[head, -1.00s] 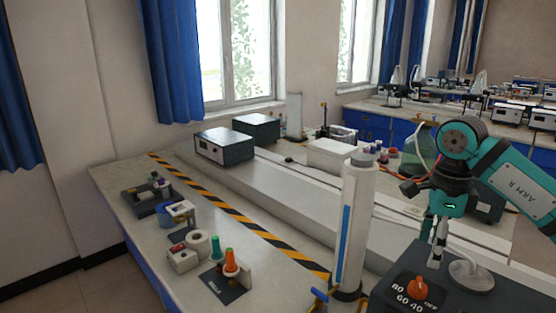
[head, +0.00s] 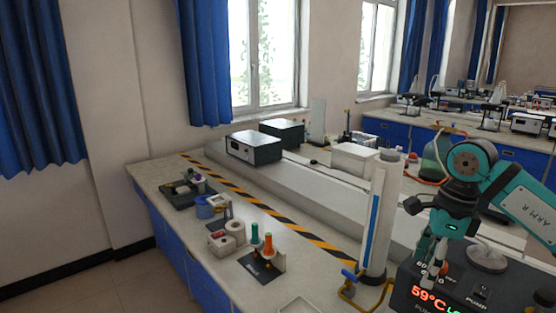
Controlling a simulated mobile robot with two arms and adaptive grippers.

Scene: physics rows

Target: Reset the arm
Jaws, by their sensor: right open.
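My right arm (head: 519,196), teal and black, comes in from the right edge. My right gripper (head: 430,278) points down in front of a black heating device (head: 405,290). The gripper is open, with nothing seen between its fingers; they partly hide the device's dial and markings. I cannot tell whether the fingers touch the device. The device's display (head: 431,298) reads 59°C in red. My left gripper is not in view.
A tall white column with a blue stripe (head: 377,225) stands left of the device.

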